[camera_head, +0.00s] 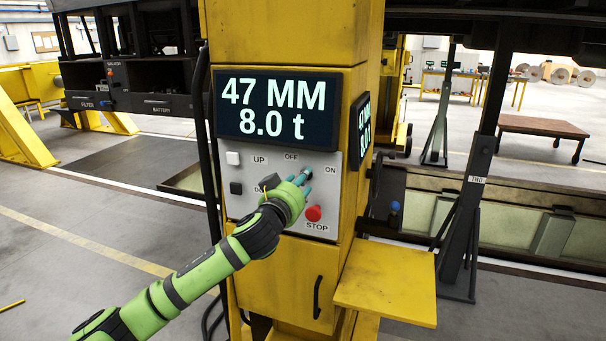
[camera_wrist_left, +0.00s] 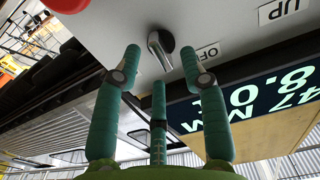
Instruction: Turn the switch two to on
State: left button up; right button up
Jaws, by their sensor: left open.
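The switch is a small dark knob (camera_head: 307,171) on the grey control panel (camera_head: 240,205) of a yellow lifting column, between the OFF and ON labels. In the wrist view it is a round base with a metallic lever (camera_wrist_left: 160,45), its lever pointing down the picture; OFF is to its right, and ON cannot be seen there. My left gripper (camera_head: 303,178) is in front of the switch. In the wrist view its teal fingers (camera_wrist_left: 161,62) are open, spread on both sides of the lever with the third below; contact cannot be told. My right gripper is out of view.
A red STOP button (camera_head: 313,213) sits just below the gripper. White UP (camera_head: 233,158) and black (camera_head: 236,188) buttons are at the left. The display (camera_head: 278,108) above reads 47 MM, 8.0 t. A yellow shelf (camera_head: 388,281) juts out at the lower right.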

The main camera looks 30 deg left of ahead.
pick_arm(q)
jog(key=shift+x, duration=1.15)
grip_shut()
jog(key=shift+m+p, duration=0.4)
jog(key=m+p, duration=0.2)
jog(key=m, duration=0.3)
jog(key=m+p, duration=0.1)
jog(key=m, duration=0.5)
jog(key=shift+d+f+p, duration=0.1)
jog(key=shift+f+p, duration=0.15)
jog(key=shift+p, duration=0.1)
jog(key=shift+m, duration=0.3)
